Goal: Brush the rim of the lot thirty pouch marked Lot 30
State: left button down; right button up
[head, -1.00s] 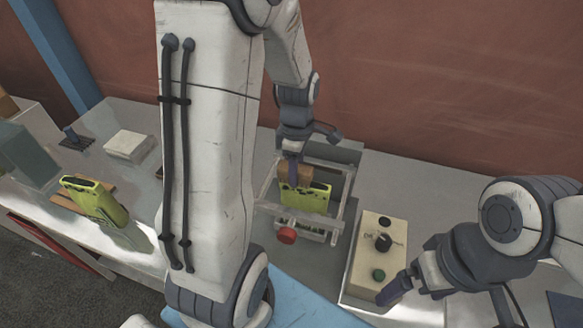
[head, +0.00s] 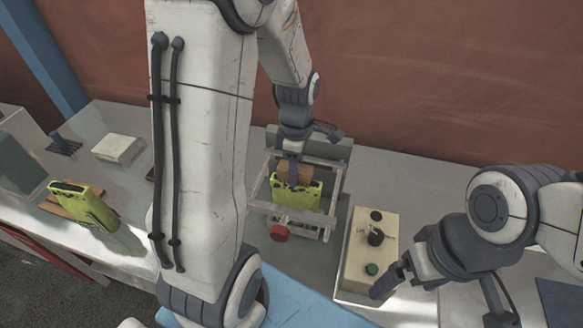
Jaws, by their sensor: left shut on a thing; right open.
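A yellow-green pouch (head: 297,197) stands upright in the clear-framed filler (head: 337,190) at the middle. My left gripper (head: 294,170) reaches down over this pouch, shut on a brown block-like brush (head: 293,176) at the pouch's top edge. I cannot tell whether the brush touches the rim. A second yellow-green pouch (head: 86,208) stands tilted at the left on a wooden rack (head: 55,206). No lot marking is readable on either pouch. My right gripper (head: 384,289) is open and empty by the control box's front right.
The cream control box (head: 358,254) has a dark knob and a green button. A red knob (head: 279,233) is on the filler's front. A white block (head: 118,149) and a dark slotted stand (head: 66,145) are at the back left. The grey table is clear behind the control box.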

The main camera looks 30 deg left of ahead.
aim_at(313, 184)
pick_arm(q)
jog(key=shift+d, duration=0.15)
jog(key=shift+w+d+f, duration=0.1)
jog(key=shift+w+d, duration=0.15)
jog(key=shift+d, duration=0.75)
jog(key=shift+d, duration=0.1)
jog(key=shift+w+d, duration=0.15)
jog(key=shift+d, duration=0.35)
jog(key=shift+w+d, duration=0.15)
jog(key=shift+d, duration=0.35)
jog(key=shift+a, duration=0.2)
jog(key=shift+s+a, duration=0.3)
jog(key=shift+a, duration=0.65)
